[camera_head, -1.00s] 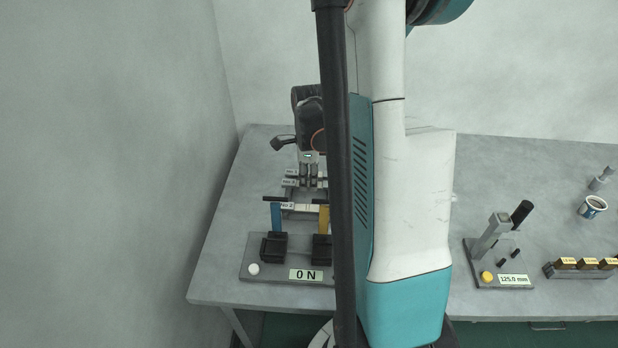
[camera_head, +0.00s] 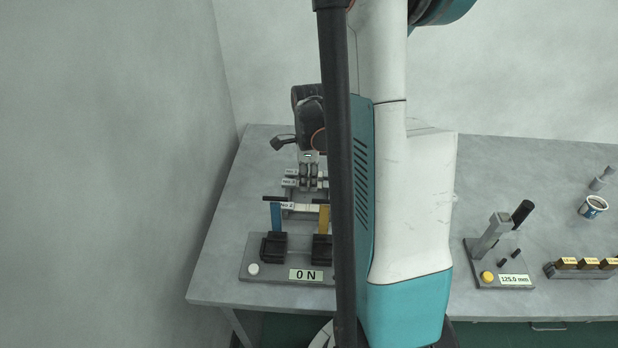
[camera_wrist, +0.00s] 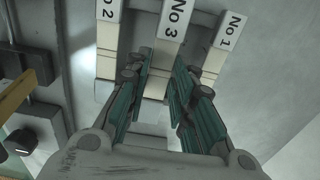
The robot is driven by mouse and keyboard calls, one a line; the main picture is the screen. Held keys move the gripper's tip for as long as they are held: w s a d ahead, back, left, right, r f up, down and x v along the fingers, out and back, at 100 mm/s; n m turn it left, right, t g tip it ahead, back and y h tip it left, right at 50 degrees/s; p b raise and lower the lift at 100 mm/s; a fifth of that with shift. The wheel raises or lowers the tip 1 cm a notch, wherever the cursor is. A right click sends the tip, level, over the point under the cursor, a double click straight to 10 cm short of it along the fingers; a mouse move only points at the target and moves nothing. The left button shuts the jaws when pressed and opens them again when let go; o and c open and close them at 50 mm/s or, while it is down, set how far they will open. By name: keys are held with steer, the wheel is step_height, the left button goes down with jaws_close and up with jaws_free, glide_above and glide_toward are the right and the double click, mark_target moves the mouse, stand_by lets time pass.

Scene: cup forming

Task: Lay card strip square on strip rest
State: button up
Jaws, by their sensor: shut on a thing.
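In the wrist view, the card strip marked No 3 (camera_wrist: 173,20) runs between the teal fingers of my gripper (camera_wrist: 158,88), which is shut on it. The grey strip rest (camera_wrist: 198,18) shows as a bar across the strips. No 3 looks larger and nearer than its neighbours; I cannot tell whether it touches the rest. In the head view, my gripper (camera_head: 309,182) is over the strips, and my arm hides their right ends.
A fixture reading 0 N (camera_head: 264,278), with a blue post (camera_head: 276,216) and a yellow post (camera_head: 323,219), stands in front of the strips. A 125.0 mm device (camera_head: 490,242), block rack (camera_head: 580,272) and cup (camera_head: 593,207) stand at right. Table left of the strips is clear.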

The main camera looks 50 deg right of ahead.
steer(key=shift+f+b, duration=1.05)
steer(key=shift+f, duration=0.15)
stand_by(0.8)
stand_by(0.5)
steer(key=o, duration=1.4)
steer(key=shift+r, duration=0.15)
steer(key=shift+r+p, duration=2.9)
steer(key=shift+r, duration=1)
